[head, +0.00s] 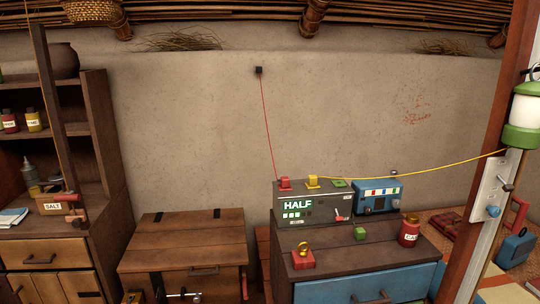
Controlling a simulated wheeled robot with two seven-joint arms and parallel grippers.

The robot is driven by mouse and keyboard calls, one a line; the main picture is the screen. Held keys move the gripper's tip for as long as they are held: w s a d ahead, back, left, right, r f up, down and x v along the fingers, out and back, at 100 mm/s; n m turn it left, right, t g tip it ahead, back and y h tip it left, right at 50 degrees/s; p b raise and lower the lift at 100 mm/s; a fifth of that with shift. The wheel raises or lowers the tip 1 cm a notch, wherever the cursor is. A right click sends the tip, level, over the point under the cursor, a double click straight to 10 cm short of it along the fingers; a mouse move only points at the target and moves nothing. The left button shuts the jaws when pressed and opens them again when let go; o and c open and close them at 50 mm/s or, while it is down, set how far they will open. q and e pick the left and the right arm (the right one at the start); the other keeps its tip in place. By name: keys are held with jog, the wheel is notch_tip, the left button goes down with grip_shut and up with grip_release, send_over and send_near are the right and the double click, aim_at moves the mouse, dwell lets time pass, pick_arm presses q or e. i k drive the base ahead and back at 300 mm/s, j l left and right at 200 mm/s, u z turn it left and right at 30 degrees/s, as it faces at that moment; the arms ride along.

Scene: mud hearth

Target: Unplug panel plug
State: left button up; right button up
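A grey power box (318,214) with a lit "HALF" display stands on the dark wooden cabinet. A red plug (285,183) sits on its top left, with a red cable (267,125) running up to a small black fitting (258,70) on the wall. A yellow plug (312,181) sits beside it, with a yellow cable (430,174) running right to the post. No plug is labelled as the panel plug. Neither of my grippers can be made out in the head view.
A blue device (378,196) stands right of the box. A red block with a yellow ring (303,256), a green cube (360,233) and a red jar (409,230) are in front. A wooden chest (185,240) is left. A post (497,160) with a lantern (523,115) is right.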

aim_at(285, 181)
jog(key=i+l+u, duration=0.3)
jog(key=l+u, duration=0.25)
jog(key=i+l+u, duration=0.3)
jog(key=l, duration=0.2)
jog(key=l+u, duration=0.3)
jog(key=l, duration=0.1)
